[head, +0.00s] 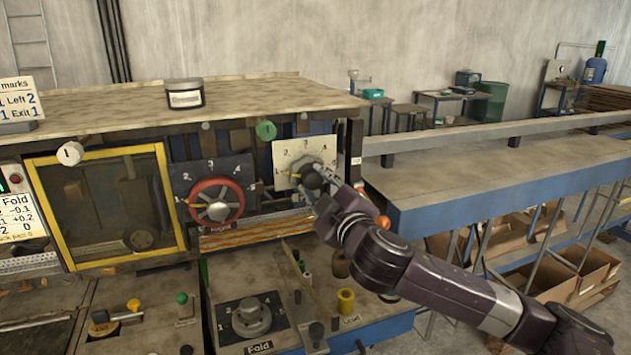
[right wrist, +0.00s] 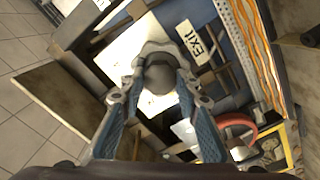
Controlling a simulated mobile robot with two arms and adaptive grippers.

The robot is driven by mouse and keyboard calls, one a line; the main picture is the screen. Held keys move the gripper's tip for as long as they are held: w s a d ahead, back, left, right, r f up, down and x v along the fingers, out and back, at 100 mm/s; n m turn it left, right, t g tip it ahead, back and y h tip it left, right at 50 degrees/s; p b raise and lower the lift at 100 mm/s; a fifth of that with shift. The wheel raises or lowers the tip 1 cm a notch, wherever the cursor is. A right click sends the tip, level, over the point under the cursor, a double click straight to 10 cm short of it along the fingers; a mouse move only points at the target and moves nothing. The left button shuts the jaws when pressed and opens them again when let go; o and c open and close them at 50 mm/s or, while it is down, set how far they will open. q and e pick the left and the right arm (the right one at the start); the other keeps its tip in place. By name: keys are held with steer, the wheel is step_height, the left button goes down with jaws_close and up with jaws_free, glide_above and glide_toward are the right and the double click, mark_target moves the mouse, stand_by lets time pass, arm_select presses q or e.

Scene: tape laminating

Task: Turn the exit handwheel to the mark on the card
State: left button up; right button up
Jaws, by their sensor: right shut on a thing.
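The exit handwheel (head: 312,176) is a dark knob in front of a cream dial plate (head: 290,152) numbered 1 to 4, at the right end of the machine front. My right gripper (head: 322,187) reaches it from the lower right and is shut on it. In the right wrist view the dark round knob (right wrist: 160,75) sits between the blue-padded fingers, beside an EXIT label (right wrist: 191,37). The wheel's pointer is hard to make out. The marks card (head: 18,100), at the upper left, reads "Exit 1", its left edge cut off. My left gripper is not in view.
A red handwheel (head: 216,201) with its own numbered plate is left of the exit dial. A yellow-framed window (head: 105,205) is farther left. A blue-edged conveyor table (head: 440,185) extends right.

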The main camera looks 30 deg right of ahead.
steer(key=shift+f+n, duration=0.1)
steer(key=shift+n, duration=0.2)
steer(key=o, duration=1.1)
steer(key=shift+o, duration=0.2)
steer(key=shift+r, duration=0.2)
step_height(320, 180, up, 10)
steer(key=shift+f, duration=0.15)
